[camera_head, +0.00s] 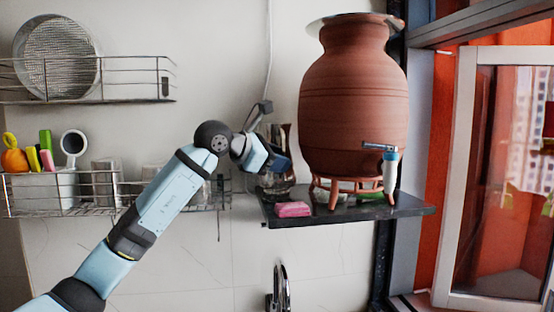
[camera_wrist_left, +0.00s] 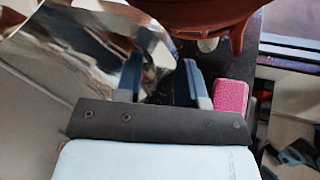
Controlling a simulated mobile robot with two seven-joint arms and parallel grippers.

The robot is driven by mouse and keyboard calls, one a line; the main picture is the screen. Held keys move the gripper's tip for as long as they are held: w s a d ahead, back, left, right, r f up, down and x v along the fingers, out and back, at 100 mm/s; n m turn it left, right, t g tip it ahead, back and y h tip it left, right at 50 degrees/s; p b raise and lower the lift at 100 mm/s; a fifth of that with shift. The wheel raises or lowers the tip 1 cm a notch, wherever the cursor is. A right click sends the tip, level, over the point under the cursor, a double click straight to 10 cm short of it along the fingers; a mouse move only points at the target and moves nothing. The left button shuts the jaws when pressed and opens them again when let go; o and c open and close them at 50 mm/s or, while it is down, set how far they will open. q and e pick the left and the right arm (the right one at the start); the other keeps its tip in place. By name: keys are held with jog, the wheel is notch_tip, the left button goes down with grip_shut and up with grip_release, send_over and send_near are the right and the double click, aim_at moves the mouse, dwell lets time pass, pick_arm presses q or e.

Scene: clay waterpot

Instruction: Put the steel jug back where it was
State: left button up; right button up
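The steel jug (camera_wrist_left: 75,55) is a shiny, mirror-like metal surface filling the upper left of the left wrist view. In the head view, a shiny metal part (camera_head: 273,184) shows just under my left gripper (camera_head: 279,163), mostly hidden by it. In the left wrist view, the fingers of my left gripper (camera_wrist_left: 160,82) stand partly apart with shiny metal between them, and they look shut on the jug. The exact contact is hard to see. The jug is at the left end of the dark shelf (camera_head: 400,207); whether it touches the shelf is unclear. My right gripper is out of view.
A large clay pot (camera_head: 352,95) with a tap (camera_head: 390,165) stands on a clay stand (camera_head: 333,190) on the shelf. A pink block (camera_head: 293,210) lies at the shelf's front left. Wire racks (camera_head: 100,80) hang left; a faucet (camera_head: 281,290) is below. An open window (camera_head: 510,180) is right.

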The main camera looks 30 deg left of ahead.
pick_arm(q)
jog(key=b+v, duration=0.3)
jog(key=v, duration=0.9)
jog(key=shift+r, duration=0.1)
dwell(0.4)
